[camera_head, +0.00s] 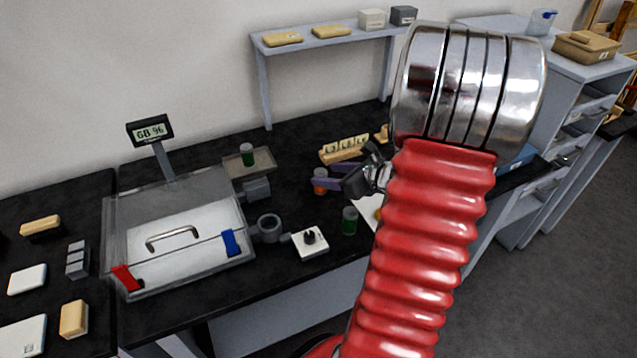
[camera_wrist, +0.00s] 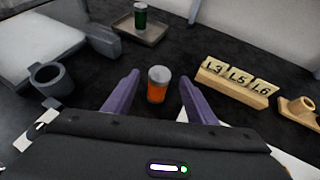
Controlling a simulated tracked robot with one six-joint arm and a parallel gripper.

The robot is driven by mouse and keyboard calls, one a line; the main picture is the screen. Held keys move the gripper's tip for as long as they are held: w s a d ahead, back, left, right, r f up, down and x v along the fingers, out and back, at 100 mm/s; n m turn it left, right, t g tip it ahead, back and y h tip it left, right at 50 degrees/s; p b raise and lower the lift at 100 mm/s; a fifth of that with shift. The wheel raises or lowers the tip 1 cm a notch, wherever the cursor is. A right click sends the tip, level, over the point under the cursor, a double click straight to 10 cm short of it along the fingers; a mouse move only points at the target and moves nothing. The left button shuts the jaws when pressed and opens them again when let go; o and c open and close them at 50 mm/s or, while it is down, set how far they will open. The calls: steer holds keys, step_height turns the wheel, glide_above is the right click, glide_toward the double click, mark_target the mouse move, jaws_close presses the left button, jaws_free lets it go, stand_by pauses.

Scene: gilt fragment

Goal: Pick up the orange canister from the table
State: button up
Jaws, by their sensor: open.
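The orange canister (camera_wrist: 157,88) has a grey lid and stands upright on the black table (camera_wrist: 205,45). In the wrist view it lies between the two purple fingers of my gripper (camera_wrist: 153,97), with dark gaps on both sides. In the head view the canister (camera_head: 320,178) is partly hidden by the fingers of my gripper (camera_head: 329,184). The gripper is open and holds nothing. I cannot tell the exact height of the fingers above the table.
A green canister (camera_head: 349,221) stands near the front; another (camera_head: 247,154) stands on a small tray (camera_head: 265,160). A wooden block with labels (camera_wrist: 238,82) lies to the right. A grey ring holder (camera_head: 269,228) and white switch box (camera_head: 310,243) are left of the gripper.

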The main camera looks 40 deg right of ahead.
mark_target(324, 174)
steer(key=x, duration=0.4)
steer(key=shift+a+f, duration=0.1)
stand_by(0.4)
steer(key=c, duration=1.1)
steer(key=shift+c, duration=0.2)
step_height(324, 174, up, 10)
steer(key=shift+r, duration=0.1)
stand_by(0.5)
